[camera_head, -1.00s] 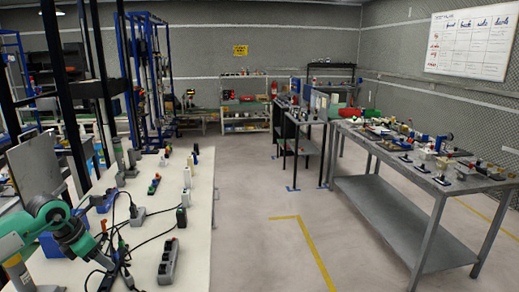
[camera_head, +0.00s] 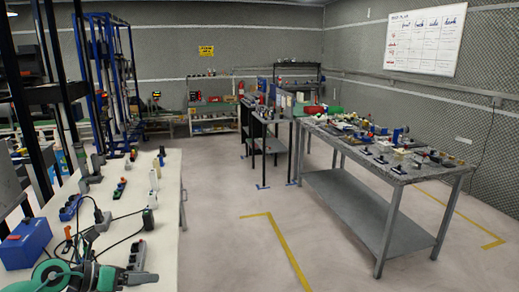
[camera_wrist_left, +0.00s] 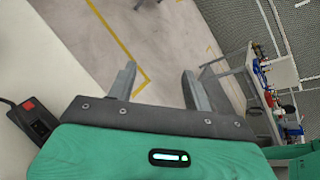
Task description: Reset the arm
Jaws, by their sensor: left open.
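My left arm, green and grey, comes in at the bottom left of the head view, with its gripper (camera_head: 140,278) low at the front of the white table (camera_head: 165,215). In the left wrist view the two grey fingers of the left gripper (camera_wrist_left: 156,72) stand apart with nothing between them, in front of the floor. A grey power strip with a red switch (camera_head: 137,255) lies on the table right by the gripper; a dark device with a red switch (camera_wrist_left: 35,120) shows left of the gripper in the wrist view. My right gripper is not in view.
The white table holds a blue box (camera_head: 25,243), black cables and several small bottles and connectors. A grey metal table (camera_head: 395,177) full of parts stands at the right. The floor (camera_head: 225,215) between the tables is clear, with yellow tape (camera_head: 285,245).

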